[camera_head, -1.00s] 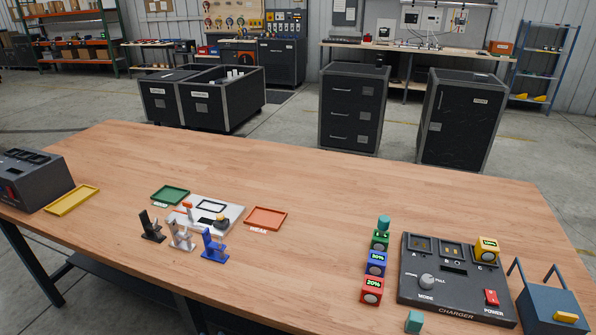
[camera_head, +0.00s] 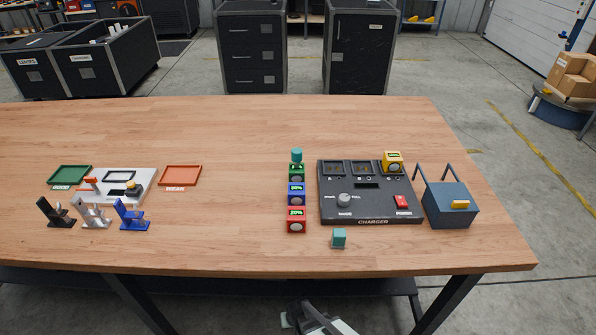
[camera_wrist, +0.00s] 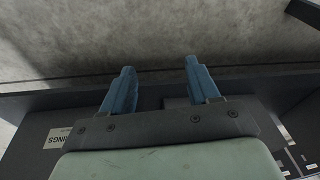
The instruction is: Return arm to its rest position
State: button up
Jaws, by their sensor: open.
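My gripper (camera_wrist: 159,66) shows in the wrist view with its two blue fingers apart and nothing between them. Beyond the fingertips is bare grey concrete. A dark surface with a white label (camera_wrist: 58,138) lies beneath the gripper in that view; I cannot tell what it belongs to. In the head view, a grey and white piece of my arm shows at the bottom edge, in front of and below the table's front edge. It touches nothing on the wooden table (camera_head: 235,215) that I can see.
The charger (camera_head: 370,208) has a yellow battery block (camera_head: 392,161) at its back right. Several battery blocks stand left of it, and a blue-grey box (camera_head: 449,205) stands right. Green (camera_head: 70,175) and orange (camera_head: 180,175) trays lie left. The table's middle is clear.

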jog(key=s+d+r+m+g, duration=0.1)
jog(key=s+d+g, duration=0.3)
jog(key=s+d, duration=0.5)
jog(key=s+d+r+m+g+h, duration=0.1)
jog(key=s+d+r+g, duration=0.2)
jog(key=s+d, duration=0.6)
jog(key=shift+s+d+r+g, duration=0.2)
jog(key=shift+s+d+g, duration=0.2)
jog(key=shift+s+g, duration=0.45)
jog(key=shift+s, duration=0.1)
